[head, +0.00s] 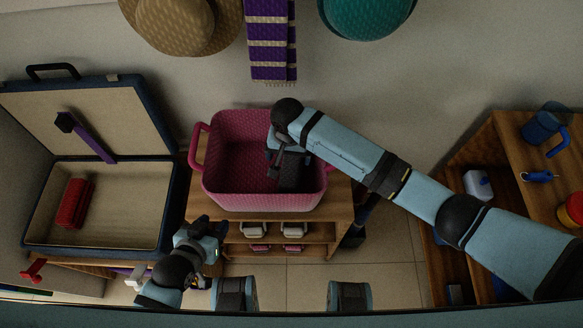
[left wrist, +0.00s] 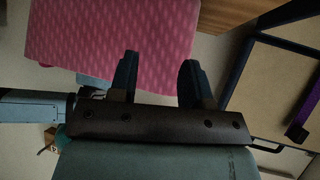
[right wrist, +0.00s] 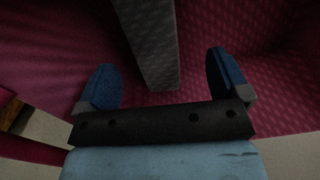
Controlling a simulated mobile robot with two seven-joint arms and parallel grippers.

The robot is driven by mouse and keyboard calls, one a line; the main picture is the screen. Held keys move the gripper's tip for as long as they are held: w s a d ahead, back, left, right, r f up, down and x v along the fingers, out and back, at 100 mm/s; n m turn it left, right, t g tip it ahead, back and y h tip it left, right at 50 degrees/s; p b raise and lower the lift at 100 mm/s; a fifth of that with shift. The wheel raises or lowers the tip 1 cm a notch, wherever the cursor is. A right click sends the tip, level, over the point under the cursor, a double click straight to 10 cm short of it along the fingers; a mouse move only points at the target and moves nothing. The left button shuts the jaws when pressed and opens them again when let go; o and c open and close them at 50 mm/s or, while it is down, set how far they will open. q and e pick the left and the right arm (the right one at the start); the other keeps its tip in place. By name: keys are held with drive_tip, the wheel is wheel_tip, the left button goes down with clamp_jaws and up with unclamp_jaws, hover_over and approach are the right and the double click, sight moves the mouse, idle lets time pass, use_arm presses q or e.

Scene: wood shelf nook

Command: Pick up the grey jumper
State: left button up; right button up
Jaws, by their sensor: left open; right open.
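A pink basket (head: 230,185) stands on a wooden shelf unit. A grey folded item that looks like the grey jumper (head: 291,178) is inside it, partly hidden by my right arm. In the right wrist view the grey jumper (right wrist: 152,50) stands up as a narrow slab between the open fingers, toward the far side. My right gripper (head: 279,160) is open, reaching down into the basket; I cannot tell whether it touches the jumper. My left gripper (head: 208,226) is open and empty, in front of the basket's left side; the basket (left wrist: 110,35) shows beyond its fingers.
An open suitcase (head: 175,205) at left holds a red folded item (head: 75,203) and a purple item (head: 85,137). A striped scarf (head: 270,55) and hats hang above. Wooden shelves (head: 510,150) at right carry a blue mug (head: 541,127). Basket walls surround my right gripper.

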sight(291, 163)
drive_tip(key=shift+d+f+b, duration=0.2)
drive_tip(key=shift+f+b, duration=0.1)
drive_tip(key=shift+f, duration=1.3)
drive_tip(key=shift+d+f+b, duration=0.15)
drive_tip(key=shift+f+b, duration=0.1)
drive_tip(key=shift+f, duration=1.3)
drive_tip(key=shift+r, duration=0.1)
drive_tip(key=c, duration=1.2)
